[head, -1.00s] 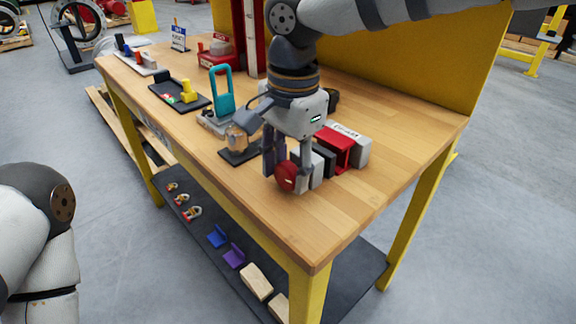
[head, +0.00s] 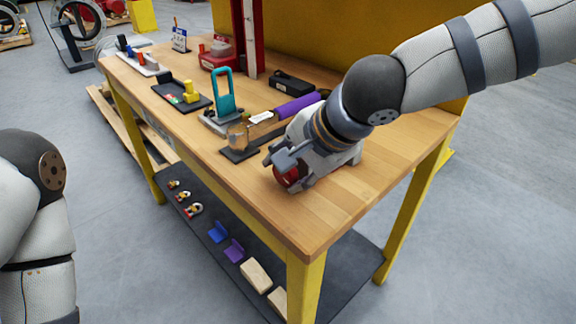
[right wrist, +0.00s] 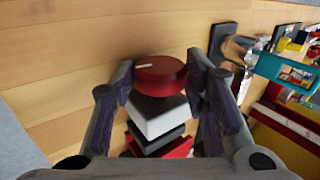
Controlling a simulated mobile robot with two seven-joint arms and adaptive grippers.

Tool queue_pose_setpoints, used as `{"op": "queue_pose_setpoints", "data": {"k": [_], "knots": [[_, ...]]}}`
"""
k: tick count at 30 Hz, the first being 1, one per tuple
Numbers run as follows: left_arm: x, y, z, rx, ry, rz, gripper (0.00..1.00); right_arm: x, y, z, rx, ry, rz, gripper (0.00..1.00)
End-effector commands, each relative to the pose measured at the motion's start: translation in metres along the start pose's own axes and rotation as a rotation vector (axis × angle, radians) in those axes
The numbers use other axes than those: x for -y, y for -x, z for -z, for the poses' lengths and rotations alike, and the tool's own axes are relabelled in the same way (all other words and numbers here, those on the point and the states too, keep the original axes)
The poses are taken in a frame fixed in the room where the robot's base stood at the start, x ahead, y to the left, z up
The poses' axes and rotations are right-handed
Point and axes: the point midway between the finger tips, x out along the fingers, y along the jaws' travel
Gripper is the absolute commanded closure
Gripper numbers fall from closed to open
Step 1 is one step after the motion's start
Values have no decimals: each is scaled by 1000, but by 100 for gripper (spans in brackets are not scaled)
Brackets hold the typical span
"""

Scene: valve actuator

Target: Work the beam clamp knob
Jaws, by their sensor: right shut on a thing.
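The beam clamp's round red knob (head: 287,178) is at the front of the clamp, near the table's front edge. In the right wrist view the knob (right wrist: 158,76) has a pale mark on its face, with a white block (right wrist: 158,116) and dark and red parts behind it. My right gripper (head: 284,170) reaches in tilted from the right and is shut on the knob. Its fingers (right wrist: 160,82) lie on either side of the knob in the wrist view. The gripper hides most of the clamp in the head view. My left gripper is out of view.
A clear brownish part on a dark base (head: 238,154) stands just left of the gripper. A teal-handled device (head: 223,100), a purple cylinder (head: 298,106) and a black box (head: 291,83) stand farther back. The wooden tabletop (head: 310,215) is clear toward the front corner.

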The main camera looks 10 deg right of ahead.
Motion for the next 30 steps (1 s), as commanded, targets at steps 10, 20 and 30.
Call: {"op": "queue_pose_setpoints", "data": {"k": [10, 20, 30], "knots": [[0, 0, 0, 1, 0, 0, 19, -2, 0, 0, -1, -1, 69, 87], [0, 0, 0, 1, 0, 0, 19, -1, 0, 1, -3, -2, 73, 87], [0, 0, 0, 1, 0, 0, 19, -1, 0, 1, -3, -1, 72, 38]]}}
